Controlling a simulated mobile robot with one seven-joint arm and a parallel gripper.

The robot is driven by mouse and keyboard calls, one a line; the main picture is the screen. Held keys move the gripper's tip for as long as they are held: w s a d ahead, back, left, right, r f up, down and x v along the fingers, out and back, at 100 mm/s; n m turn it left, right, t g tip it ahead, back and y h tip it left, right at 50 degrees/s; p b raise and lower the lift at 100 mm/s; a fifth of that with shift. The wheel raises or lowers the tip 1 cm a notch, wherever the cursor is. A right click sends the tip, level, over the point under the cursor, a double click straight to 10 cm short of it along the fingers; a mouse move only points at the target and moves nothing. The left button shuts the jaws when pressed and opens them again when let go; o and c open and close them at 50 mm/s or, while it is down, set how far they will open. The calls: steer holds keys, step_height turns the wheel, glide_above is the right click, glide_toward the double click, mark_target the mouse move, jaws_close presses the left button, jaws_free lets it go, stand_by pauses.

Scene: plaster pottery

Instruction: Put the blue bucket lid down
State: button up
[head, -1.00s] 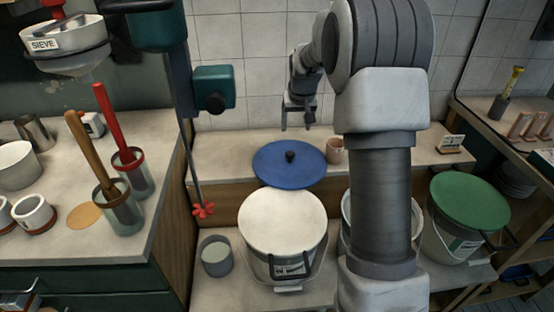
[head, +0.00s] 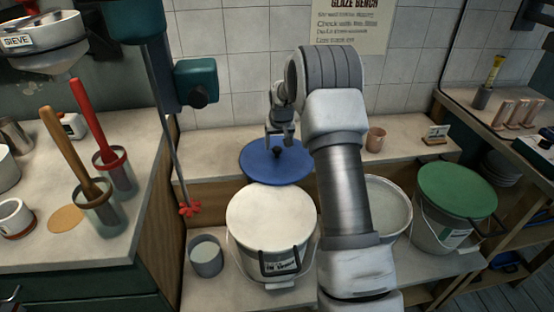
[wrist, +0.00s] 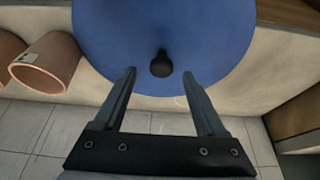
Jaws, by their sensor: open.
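The blue bucket lid (head: 262,168) lies on the back ledge behind the buckets, its dark knob (head: 276,154) facing up. In the wrist view the blue lid (wrist: 110,25) fills the top middle, with its knob (wrist: 161,64) between and just beyond my fingertips. My gripper (head: 280,143) is above the lid, open and empty. In the wrist view the two fingers of my gripper (wrist: 160,75) stand apart on either side of the knob. I cannot tell the exact height of the fingertips above the lid.
A white-topped bucket (head: 268,212) stands in front of the lid, with an open bucket (head: 388,208) and a green-lidded bucket (head: 455,190) to the right. A clay cup (head: 376,140) stands right of the lid on the ledge (head: 405,152). A red-ended mixer (head: 189,208) hangs at left.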

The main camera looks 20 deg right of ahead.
mark_target(277, 148)
steer(key=x, duration=0.4)
steer(key=shift+w, duration=0.1)
steer(key=shift+a, duration=0.1)
jaws_close()
